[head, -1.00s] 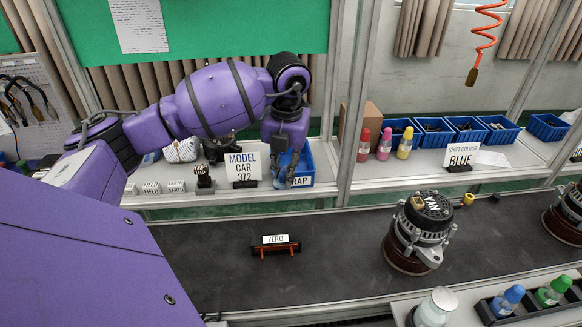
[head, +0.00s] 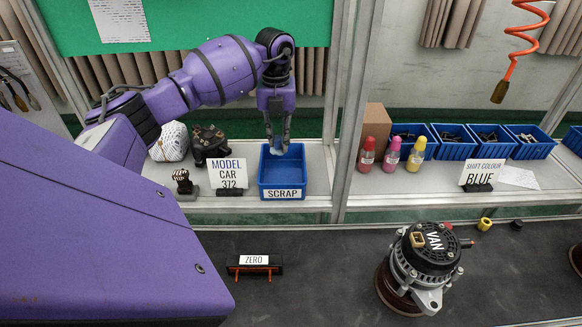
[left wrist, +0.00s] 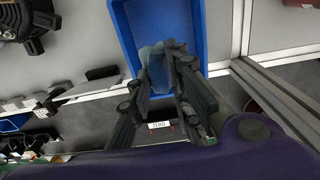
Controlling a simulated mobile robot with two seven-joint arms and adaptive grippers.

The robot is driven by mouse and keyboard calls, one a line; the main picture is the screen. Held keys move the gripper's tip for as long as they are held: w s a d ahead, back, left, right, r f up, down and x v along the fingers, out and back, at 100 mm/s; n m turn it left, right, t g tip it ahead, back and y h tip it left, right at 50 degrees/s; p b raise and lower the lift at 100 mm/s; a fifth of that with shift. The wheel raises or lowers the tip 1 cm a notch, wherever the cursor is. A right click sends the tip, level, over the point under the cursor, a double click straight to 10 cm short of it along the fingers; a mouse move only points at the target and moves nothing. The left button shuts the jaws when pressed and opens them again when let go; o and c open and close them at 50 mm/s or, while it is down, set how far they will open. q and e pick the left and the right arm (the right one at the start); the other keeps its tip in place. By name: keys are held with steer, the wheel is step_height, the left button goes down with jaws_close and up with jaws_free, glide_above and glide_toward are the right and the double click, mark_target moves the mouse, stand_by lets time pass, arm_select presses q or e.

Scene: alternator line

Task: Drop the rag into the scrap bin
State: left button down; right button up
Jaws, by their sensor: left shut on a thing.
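The blue scrap bin (head: 282,194), labelled SCRAP, stands on the shelf behind the conveyor. My left gripper (head: 277,140) points down over the bin, towards its back part. It is shut on the rag (head: 278,149), a small pale blue-grey cloth at the fingertips. The left wrist view shows the rag (left wrist: 158,68) between the fingers of the gripper (left wrist: 165,75), with the blue bin (left wrist: 127,40) beyond it. The fingers hide part of the rag, and I cannot tell whether it touches the bin. My right gripper is not in view.
A frame post (head: 350,110) rises right of the bin. A MODEL CAR 372 sign (head: 228,174) and a dark part (head: 209,144) stand left of it. An alternator (head: 418,268) and a ZERO marker (head: 254,261) are on the conveyor in front.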

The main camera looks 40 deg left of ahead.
mark_target(277, 153)
arm_select(q)
steer(key=f, duration=0.1)
steer(key=s+f+b, duration=0.1)
steer(key=f, duration=0.1)
step_height(277, 153, down, 2)
steer(key=shift+w+f+b, duration=0.1)
steer(key=shift+w+b, duration=0.05)
steer(key=shift+b, duration=0.15)
steer(key=shift+f, duration=0.25)
steer(key=c, duration=1.7)
jaws_free()
steer(key=shift+o, duration=0.8)
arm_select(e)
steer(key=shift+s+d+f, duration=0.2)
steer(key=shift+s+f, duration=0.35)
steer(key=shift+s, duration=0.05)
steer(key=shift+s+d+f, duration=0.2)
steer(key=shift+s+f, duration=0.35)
arm_select(q)
step_height(277, 153, up, 12)
steer(key=shift+r, duration=0.1)
